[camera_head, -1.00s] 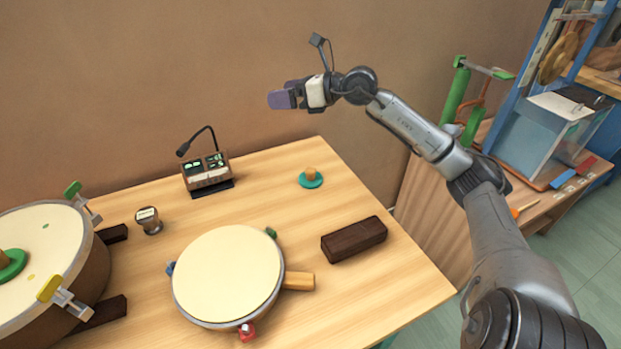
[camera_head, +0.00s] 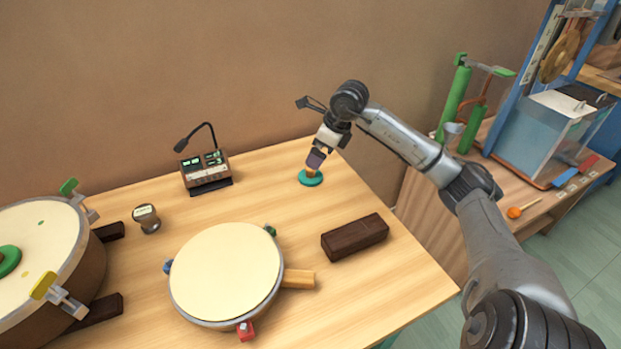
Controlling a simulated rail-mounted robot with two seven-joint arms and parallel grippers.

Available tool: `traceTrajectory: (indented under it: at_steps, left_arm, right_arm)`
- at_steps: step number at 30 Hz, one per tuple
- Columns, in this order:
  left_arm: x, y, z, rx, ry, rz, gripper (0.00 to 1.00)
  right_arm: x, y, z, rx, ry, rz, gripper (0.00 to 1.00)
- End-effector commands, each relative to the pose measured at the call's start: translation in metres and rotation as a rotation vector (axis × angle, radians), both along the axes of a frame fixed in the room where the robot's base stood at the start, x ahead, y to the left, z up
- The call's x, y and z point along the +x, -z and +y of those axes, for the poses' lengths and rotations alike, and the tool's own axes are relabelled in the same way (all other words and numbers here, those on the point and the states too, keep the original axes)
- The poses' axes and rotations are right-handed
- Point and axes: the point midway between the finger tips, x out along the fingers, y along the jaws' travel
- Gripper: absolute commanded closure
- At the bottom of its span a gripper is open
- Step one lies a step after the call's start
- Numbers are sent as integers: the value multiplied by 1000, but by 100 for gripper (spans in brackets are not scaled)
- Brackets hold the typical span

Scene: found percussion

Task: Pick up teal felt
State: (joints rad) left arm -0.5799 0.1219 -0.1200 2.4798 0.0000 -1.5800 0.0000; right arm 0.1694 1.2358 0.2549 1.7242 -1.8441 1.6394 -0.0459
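The teal felt (camera_head: 311,180) is a small round disc with a wooden knob on top. It lies flat on the wooden table near the back right edge. My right gripper (camera_head: 314,163) points down from above, with its purple fingers at the knob and partly hiding it. A little of the knob's wood colour shows beside the fingers. I cannot tell whether the fingers are around the knob or just above it, nor whether they are closed. My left gripper is not in view.
A cream-topped drum (camera_head: 228,272) with a wooden handle and a dark brown block (camera_head: 355,237) lie nearer on the table. A device with a gooseneck microphone (camera_head: 206,172) stands to the left. A small dark stamp-like object (camera_head: 147,218) and a big drum (camera_head: 38,245) are farther left.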

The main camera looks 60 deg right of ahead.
Motion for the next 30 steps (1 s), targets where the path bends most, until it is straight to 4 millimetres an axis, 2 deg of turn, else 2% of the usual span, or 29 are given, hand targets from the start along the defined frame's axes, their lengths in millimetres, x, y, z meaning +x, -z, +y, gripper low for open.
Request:
traceTrajectory:
  at_steps: [1, 6, 14, 25, 30]
  left_arm:
    - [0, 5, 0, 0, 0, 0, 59]
    - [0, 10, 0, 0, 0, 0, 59]
    - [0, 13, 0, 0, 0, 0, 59]
    - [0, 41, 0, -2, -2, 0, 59]
    - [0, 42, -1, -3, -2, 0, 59]
  right_arm:
    - [3, 9, 1, 0, 0, -2, 0]
    - [10, 25, 1, 1, 2, -3, 0]
    - [13, 33, 2, 0, 0, -3, 0]
    - [26, 73, 4, 3, 1, -4, 0]
    - [30, 79, 4, -1, -1, -3, 0]
